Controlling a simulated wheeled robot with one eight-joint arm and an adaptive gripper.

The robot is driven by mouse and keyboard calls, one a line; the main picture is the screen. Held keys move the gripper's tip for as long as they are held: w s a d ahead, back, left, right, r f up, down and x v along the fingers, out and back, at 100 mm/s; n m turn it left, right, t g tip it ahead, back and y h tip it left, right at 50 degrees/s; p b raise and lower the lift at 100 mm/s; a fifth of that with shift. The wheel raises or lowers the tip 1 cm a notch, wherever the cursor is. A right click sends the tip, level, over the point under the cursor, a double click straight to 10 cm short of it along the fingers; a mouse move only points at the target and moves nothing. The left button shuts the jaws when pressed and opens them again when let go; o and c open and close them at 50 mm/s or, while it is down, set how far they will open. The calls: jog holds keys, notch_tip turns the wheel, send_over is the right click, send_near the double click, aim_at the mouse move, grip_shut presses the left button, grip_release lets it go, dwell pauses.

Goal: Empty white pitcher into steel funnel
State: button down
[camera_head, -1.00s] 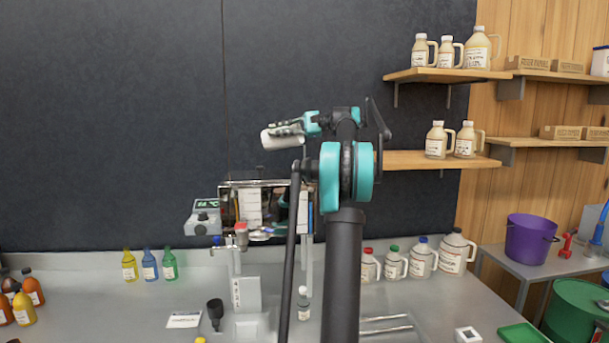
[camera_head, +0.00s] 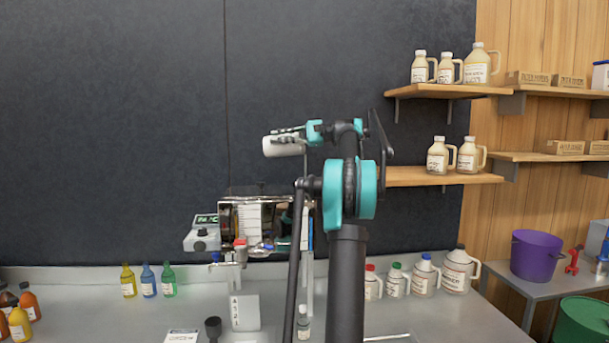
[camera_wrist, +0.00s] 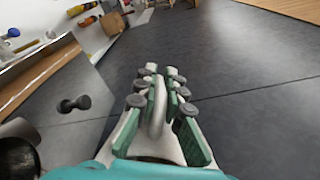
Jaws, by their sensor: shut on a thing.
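The white pitcher (camera_head: 281,147) is held in the air above the steel evaporator, lying roughly on its side. Its mouth and contents cannot be made out. My gripper (camera_head: 298,134) is shut on it. In the wrist view my gripper's fingers (camera_wrist: 158,92) close around a pale curved handle (camera_wrist: 157,110). I cannot pick out the steel funnel for certain; my arm and the evaporator's parts cover some of that area.
The shiny evaporator (camera_head: 250,219) stands on the counter below the pitcher. Colored bottles (camera_head: 149,280) stand at left; capped jugs (camera_head: 423,277) stand at right. A black funnel-shaped thing (camera_head: 213,326) is near the front. Wall shelves (camera_head: 450,91) hold jugs at right.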

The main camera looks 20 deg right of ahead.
jog(key=shift+d+b, duration=0.15)
jog(key=shift+b, duration=1.1)
jog(key=shift+s+d+r+t+y, duration=0.1)
jog(key=shift+r+t+y, duration=0.05)
jog(key=shift+t+y, duration=0.15)
jog(key=shift+w+d+r+m+t, duration=0.15)
jog(key=shift+w+d+m+t, duration=0.1)
jog(key=shift+m+t, duration=0.35)
jog(key=shift+w+d+r+m+t, duration=0.2)
jog(key=shift+m+t, duration=0.2)
jog(key=shift+t, duration=0.4)
